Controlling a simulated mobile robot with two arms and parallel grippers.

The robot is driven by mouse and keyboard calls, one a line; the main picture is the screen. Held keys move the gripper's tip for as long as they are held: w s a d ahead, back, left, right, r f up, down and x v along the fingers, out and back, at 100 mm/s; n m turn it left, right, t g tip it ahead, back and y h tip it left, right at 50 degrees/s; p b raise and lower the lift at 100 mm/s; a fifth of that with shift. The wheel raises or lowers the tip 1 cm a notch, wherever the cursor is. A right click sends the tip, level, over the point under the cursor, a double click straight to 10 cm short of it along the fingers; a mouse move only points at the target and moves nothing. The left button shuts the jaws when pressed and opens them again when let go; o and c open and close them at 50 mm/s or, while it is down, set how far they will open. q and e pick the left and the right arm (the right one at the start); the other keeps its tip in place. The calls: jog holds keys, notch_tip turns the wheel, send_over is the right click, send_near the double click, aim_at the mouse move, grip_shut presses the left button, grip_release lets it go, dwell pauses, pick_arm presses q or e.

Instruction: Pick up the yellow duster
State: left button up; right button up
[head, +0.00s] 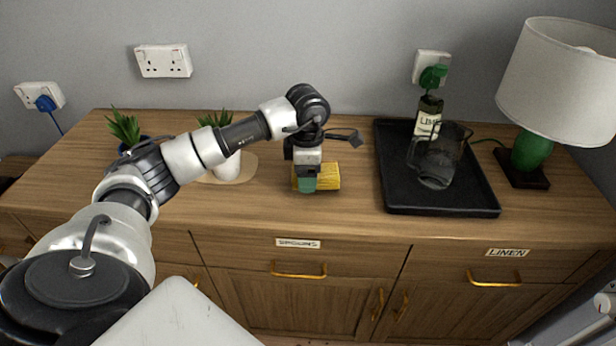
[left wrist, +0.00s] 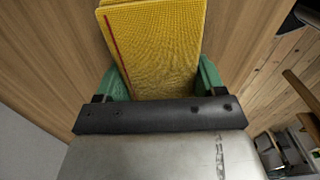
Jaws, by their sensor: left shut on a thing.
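The yellow duster (head: 327,176) lies on the wooden sideboard top, near its middle. It is a folded yellow cloth with a dark red line, seen close up in the left wrist view (left wrist: 155,50). My left gripper (head: 307,184) points down over the duster and hides part of it. Its green fingers (left wrist: 160,80) stand on either side of the cloth and are shut on it. In the head view the duster appears at the level of the sideboard top; I cannot tell whether it is clear of the wood. My right gripper is not in view.
A black tray (head: 386,181) with a glass jug (head: 436,160) and a labelled bottle (head: 428,117) stands to the right. Beyond it is a lamp (head: 555,80) with a green base. Potted plants (head: 125,128) stand at the left, near my arm. The sideboard's front edge is clear.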

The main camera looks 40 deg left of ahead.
pick_arm(q)
jog(key=r, duration=0.1)
jog(key=d+r, duration=0.1)
jog(key=r, duration=0.1)
jog(key=shift+w, duration=0.2)
jog(key=w+d+r, duration=0.3)
jog(key=d+r, duration=0.3)
jog(key=d, duration=0.4)
jog(key=shift+r, duration=0.1)
